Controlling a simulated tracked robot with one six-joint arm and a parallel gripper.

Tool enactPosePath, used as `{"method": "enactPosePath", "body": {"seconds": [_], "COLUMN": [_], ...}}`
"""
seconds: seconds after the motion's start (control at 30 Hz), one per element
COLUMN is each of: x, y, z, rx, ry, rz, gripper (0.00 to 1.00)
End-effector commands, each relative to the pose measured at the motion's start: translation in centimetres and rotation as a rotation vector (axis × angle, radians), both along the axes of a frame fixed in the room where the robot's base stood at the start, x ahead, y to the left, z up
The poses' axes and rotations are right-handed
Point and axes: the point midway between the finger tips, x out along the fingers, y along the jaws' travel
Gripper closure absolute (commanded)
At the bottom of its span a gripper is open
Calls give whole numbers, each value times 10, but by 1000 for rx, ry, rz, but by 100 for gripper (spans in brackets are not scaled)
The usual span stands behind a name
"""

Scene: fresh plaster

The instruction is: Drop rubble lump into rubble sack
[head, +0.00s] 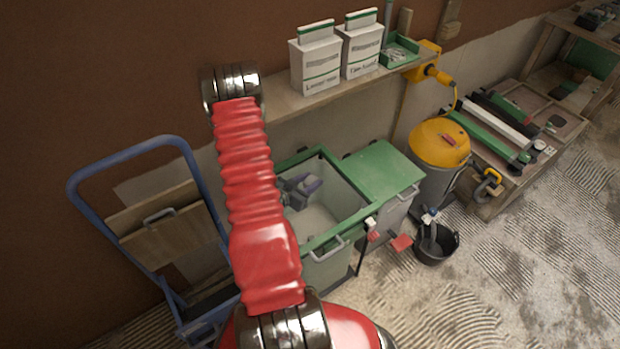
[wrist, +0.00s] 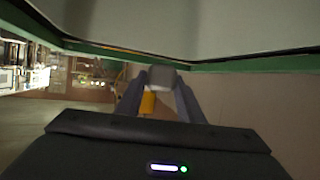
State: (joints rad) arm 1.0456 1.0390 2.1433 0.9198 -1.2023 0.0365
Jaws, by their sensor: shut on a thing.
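My gripper (head: 301,190) is low inside an open, pale box with a green rim (head: 325,238) in the head view. In the wrist view its two grey fingers (wrist: 161,88) are closed on a pale grey lump (wrist: 162,78), seemingly the rubble lump. In the head view the lump cannot be told apart from the gripper. The green rim (wrist: 225,65) crosses the upper part of the wrist view. I cannot make out a thing that is surely the rubble sack. The contact between lump and box is not clear.
A green-lidded box (head: 385,172) stands right of the open box. A blue trolley (head: 125,148) with boards is at left. A shelf (head: 290,103) with two white bags runs above. A yellow-topped vacuum (head: 440,143) and black bucket (head: 437,245) are at right. Ridged floor at lower right is clear.

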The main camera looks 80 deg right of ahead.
Motion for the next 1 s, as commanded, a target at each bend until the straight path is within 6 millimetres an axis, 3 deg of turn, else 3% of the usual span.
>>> {"method": "enactPosePath", "body": {"seconds": [0.27, 0.3, 0.6, 1.0], "x": [1, 1, 1, 4], "y": [0, 0, 0, 6], "z": [-1, -1, -1, 1], "rx": [-1, -1, 0, 1], "ry": [0, 0, 0, 0], "rz": [1, 1, 2, 4], "gripper": [92, 65, 44, 44]}}
